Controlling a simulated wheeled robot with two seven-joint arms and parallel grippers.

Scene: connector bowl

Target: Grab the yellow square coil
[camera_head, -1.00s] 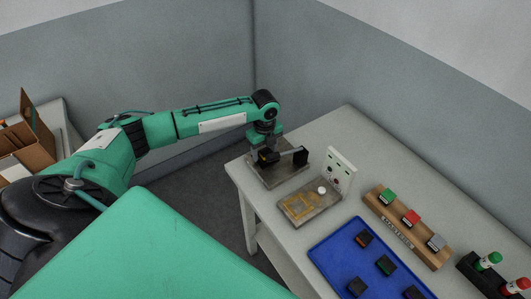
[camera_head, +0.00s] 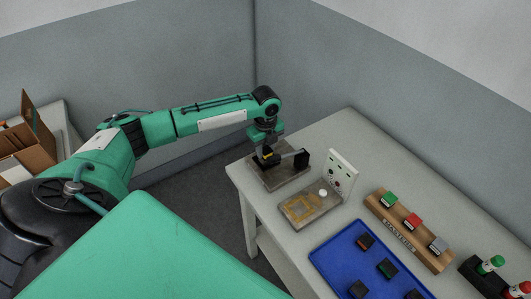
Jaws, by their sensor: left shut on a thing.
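My left gripper (camera_head: 267,152) is over a grey metal plate (camera_head: 290,179) at the table's far left corner, pointing down. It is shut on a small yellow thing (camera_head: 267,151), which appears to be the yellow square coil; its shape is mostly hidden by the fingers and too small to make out. A black block with a grey bar (camera_head: 300,159) stands on the same plate, just right of the gripper. I cannot tell whether the coil touches the plate. My right gripper is not in view.
A second plate (camera_head: 320,212) bears a yellow square outline, a white knob and an upright white panel (camera_head: 342,171). A blue tray (camera_head: 330,255) with several dark blocks and a wooden rack (camera_head: 404,235) of coloured blocks lie nearer. Bare table shows behind.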

